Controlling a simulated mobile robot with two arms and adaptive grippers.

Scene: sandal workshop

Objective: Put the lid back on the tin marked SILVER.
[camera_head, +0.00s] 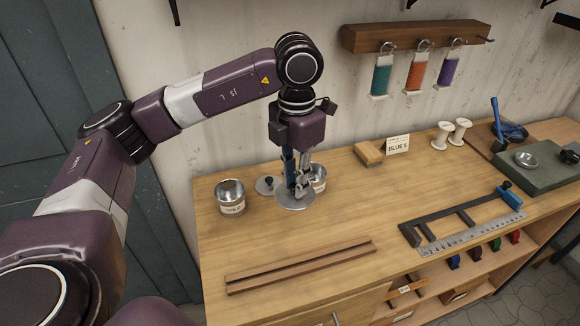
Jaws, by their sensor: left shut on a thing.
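My left gripper (297,187) points down over the bench and is shut on a round grey metal lid (293,203), held flat; the fingers hide its grip point. An open metal tin (230,193) with a pale label stands to its left. A second metal tin (320,183), also labelled, stands just behind and right of the gripper, partly hidden by it and the lid. Another round lid with a dark knob (267,184) lies on the bench between the left tin and the gripper. My right gripper is out of view.
The wooden bench (350,220) has two wooden strips (300,264) in front. A dark frame with a steel ruler (470,236) lies right. Coloured tags hang from a wall rack (410,36).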

